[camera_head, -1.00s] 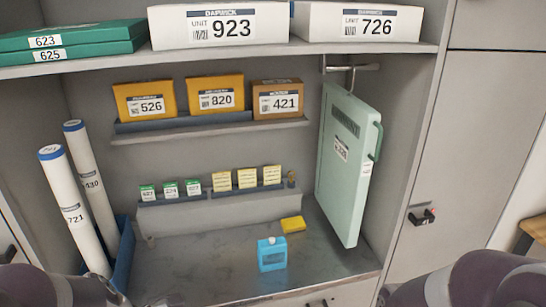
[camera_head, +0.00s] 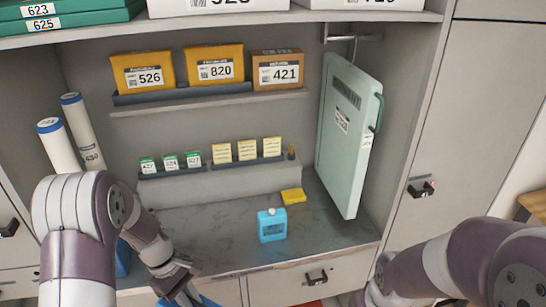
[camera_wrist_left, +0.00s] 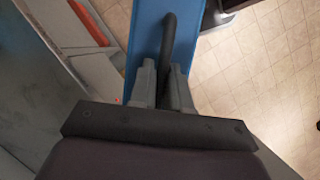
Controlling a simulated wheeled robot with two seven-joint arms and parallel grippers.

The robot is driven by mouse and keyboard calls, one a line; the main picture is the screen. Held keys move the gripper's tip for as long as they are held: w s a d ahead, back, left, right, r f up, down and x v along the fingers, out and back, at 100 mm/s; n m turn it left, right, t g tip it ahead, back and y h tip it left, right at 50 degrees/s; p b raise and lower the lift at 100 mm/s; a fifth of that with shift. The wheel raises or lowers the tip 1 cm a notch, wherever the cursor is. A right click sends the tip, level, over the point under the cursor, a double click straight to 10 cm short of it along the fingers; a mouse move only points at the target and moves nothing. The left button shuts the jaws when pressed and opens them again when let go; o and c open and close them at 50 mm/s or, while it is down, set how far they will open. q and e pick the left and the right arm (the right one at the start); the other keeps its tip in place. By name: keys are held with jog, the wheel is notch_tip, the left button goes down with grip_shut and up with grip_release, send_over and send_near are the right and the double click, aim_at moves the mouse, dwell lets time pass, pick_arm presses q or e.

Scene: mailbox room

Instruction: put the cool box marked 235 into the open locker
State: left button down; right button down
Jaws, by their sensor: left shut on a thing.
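My left gripper (camera_head: 178,284) is low in front of the cabinet in the head view. In the left wrist view the gripper (camera_wrist_left: 163,84) is shut on a black handle (camera_wrist_left: 168,42) over a blue box (camera_wrist_left: 146,32). A sliver of blue also shows under the gripper in the head view (camera_head: 204,301). No number on this box is visible, so I cannot tell whether it is marked 235. I cannot make out an open locker for certain. My right arm enters at the lower right, and its gripper is out of view.
A small light-blue container (camera_head: 271,226) and a yellow block (camera_head: 293,196) stand on the cabinet's grey bottom surface (camera_head: 215,235). A pale green case (camera_head: 346,135) hangs at the right. White tubes (camera_head: 58,148) lean at the left. A closed drawer (camera_head: 290,286) lies below.

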pick_arm(q)
jog(key=f, duration=0.1)
jog(key=w+f+m, duration=0.1)
jog(key=f, duration=0.1)
jog(key=shift+w+d+m, duration=0.2)
jog(key=shift+m, duration=0.1)
jog(key=shift+w+d+f+m+g, duration=0.15)
jog(key=shift+f+m+g, duration=0.2)
jog(key=shift+m, duration=0.25)
jog(key=m, duration=0.2)
jog(key=m+g+y, duration=0.1)
jog(key=shift+f+m+y, duration=0.1)
jog(key=shift+m+y, duration=0.2)
jog(key=shift+m, duration=0.1)
jog(key=m, duration=0.2)
jog(key=m+y, duration=0.1)
jog(key=shift+s+m, duration=0.2)
jog(key=shift+m, duration=0.2)
jog(key=m+y, duration=0.1)
jog(key=m, duration=0.2)
jog(key=shift+m+y, duration=0.3)
jog(key=shift+y, duration=0.1)
jog(key=m, duration=0.2)
jog(key=m+y, duration=0.1)
jog(key=m, duration=0.1)
jog(key=shift+w+y, duration=0.15)
jog(key=shift+y, duration=0.15)
